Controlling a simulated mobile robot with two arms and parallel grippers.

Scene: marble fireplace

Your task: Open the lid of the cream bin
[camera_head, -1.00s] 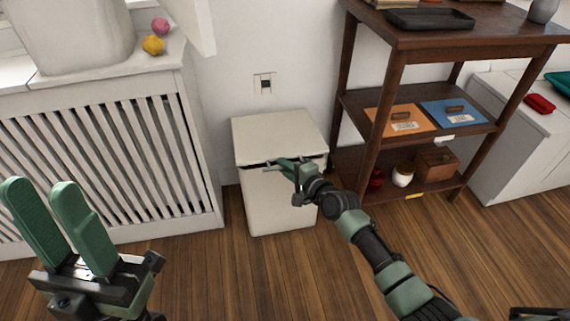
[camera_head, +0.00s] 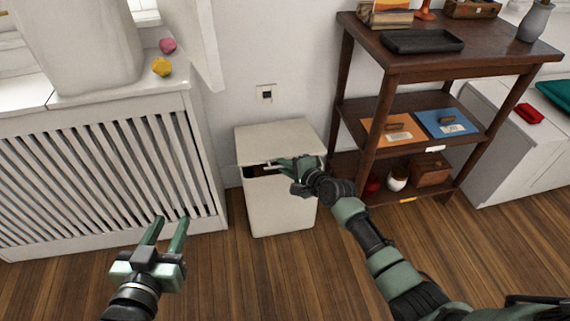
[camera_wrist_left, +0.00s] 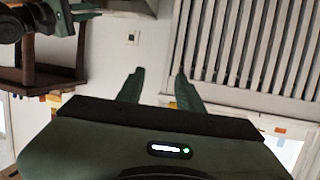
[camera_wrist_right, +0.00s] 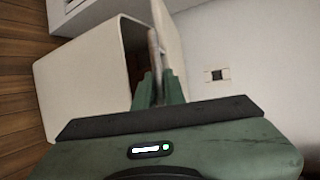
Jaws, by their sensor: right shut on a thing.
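The cream bin (camera_head: 282,210) stands on the wood floor against the wall, and its body also shows in the right wrist view (camera_wrist_right: 80,85). Its lid (camera_head: 278,142) is partly raised at the front, with a dark gap beneath. My right gripper (camera_head: 279,164) is shut on the lid's front edge; in the right wrist view its fingers (camera_wrist_right: 158,88) pinch the thin lid (camera_wrist_right: 172,42) beside the dark opening. My left gripper (camera_head: 172,221) is open and empty, left of the bin and in front of the radiator cover; its spread fingers show in the left wrist view (camera_wrist_left: 157,75).
A slatted white radiator cover (camera_head: 100,170) stands left of the bin. A dark wooden shelf (camera_head: 390,70) stands close on the right. A wall socket (camera_head: 266,93) is above the bin. The floor (camera_head: 240,280) in front is clear.

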